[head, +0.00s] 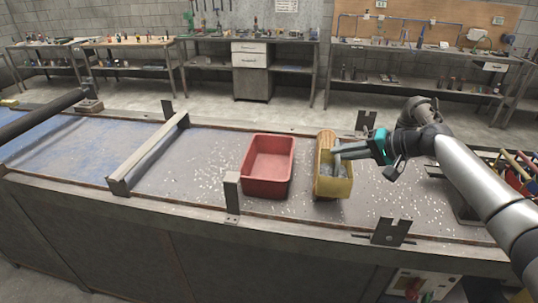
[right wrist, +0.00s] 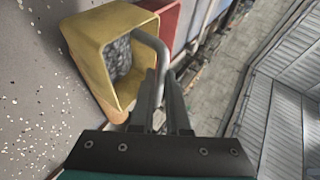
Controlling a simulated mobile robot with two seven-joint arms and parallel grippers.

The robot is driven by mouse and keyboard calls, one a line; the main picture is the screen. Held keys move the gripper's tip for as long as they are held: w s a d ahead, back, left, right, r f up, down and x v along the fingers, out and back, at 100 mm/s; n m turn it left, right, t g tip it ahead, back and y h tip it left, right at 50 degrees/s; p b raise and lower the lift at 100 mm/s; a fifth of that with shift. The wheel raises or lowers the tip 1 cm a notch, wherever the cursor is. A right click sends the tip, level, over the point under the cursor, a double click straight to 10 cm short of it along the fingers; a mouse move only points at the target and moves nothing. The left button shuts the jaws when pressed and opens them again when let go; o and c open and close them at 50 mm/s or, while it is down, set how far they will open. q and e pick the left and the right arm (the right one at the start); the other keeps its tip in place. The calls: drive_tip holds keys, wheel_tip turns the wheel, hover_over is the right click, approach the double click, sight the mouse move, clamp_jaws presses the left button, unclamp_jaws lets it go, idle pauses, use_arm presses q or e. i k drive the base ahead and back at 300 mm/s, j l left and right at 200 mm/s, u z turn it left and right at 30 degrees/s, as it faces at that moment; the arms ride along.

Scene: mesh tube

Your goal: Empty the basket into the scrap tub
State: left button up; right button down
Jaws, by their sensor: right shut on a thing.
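A yellow basket (head: 333,187) stands on the bench right of centre, with loose grey bits (head: 335,170) inside. In the right wrist view the basket (right wrist: 92,62) shows its open mouth, the grey contents (right wrist: 118,58) and a bent grey bar handle (right wrist: 150,42). My right gripper (head: 345,151) is at the basket's top, its fingers shut on the handle. Whether the basket is lifted, I cannot tell. A red tub (head: 268,185), empty as far as I see, stands just left of the basket. My left gripper is not in view.
The bench top (head: 200,180) is scattered with small pale flecks. A raised crossbar (head: 148,155) lies left of the tub, and a short post (head: 232,192) stands at its front left. A metal bracket (head: 391,231) rises at the front edge. Workbenches line the back wall.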

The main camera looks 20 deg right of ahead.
sight(265, 166)
drive_tip(key=i, duration=1)
